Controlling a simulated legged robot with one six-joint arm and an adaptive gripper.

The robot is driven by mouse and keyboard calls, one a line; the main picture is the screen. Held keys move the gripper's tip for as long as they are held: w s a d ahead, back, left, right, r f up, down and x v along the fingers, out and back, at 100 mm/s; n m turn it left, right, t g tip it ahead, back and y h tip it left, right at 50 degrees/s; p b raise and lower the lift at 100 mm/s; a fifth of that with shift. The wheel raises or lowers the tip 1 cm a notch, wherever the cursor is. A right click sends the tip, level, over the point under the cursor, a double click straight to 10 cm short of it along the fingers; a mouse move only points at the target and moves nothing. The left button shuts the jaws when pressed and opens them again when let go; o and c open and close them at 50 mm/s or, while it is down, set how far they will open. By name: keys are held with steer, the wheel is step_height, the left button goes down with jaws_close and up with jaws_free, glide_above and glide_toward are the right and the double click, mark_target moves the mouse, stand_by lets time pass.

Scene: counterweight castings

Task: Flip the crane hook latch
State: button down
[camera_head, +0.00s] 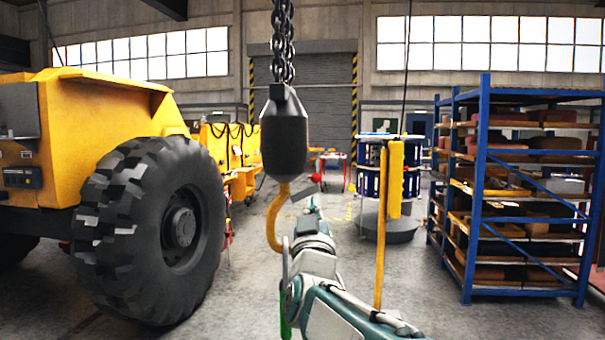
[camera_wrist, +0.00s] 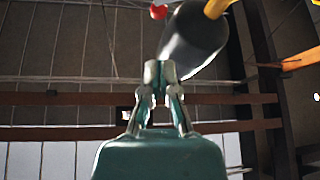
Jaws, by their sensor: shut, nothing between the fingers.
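The crane hook hangs on a dark chain (camera_head: 283,40). It has a dark weight block (camera_head: 284,135) with a yellow hook (camera_head: 272,220) curving below it. A small red ball (camera_head: 316,177) shows just right of the block's lower end; it seems to be the latch's knob. My arm reaches up from the lower right and covers part of the hook. In the wrist view my gripper (camera_wrist: 160,72) is shut and empty. The dark block (camera_wrist: 200,38), the yellow hook (camera_wrist: 216,7) and the red ball (camera_wrist: 158,11) appear above the fingertips. I cannot tell any contact.
A yellow machine with a big black tyre (camera_head: 155,230) stands at the left. A blue rack (camera_head: 480,190) with castings is at the right. A yellow post (camera_head: 381,230) with a yellow box (camera_head: 395,180) hangs right of my arm. Open floor lies between.

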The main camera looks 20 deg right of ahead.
steer(key=shift+a, duration=0.1)
steer(key=shift+r, duration=0.1)
steer(key=x, duration=1)
stand_by(0.5)
steer(key=shift+s+f+m+h, duration=0.1)
steer(key=shift+f+m+h, duration=0.1)
steer(key=shift+m+h, duration=0.3)
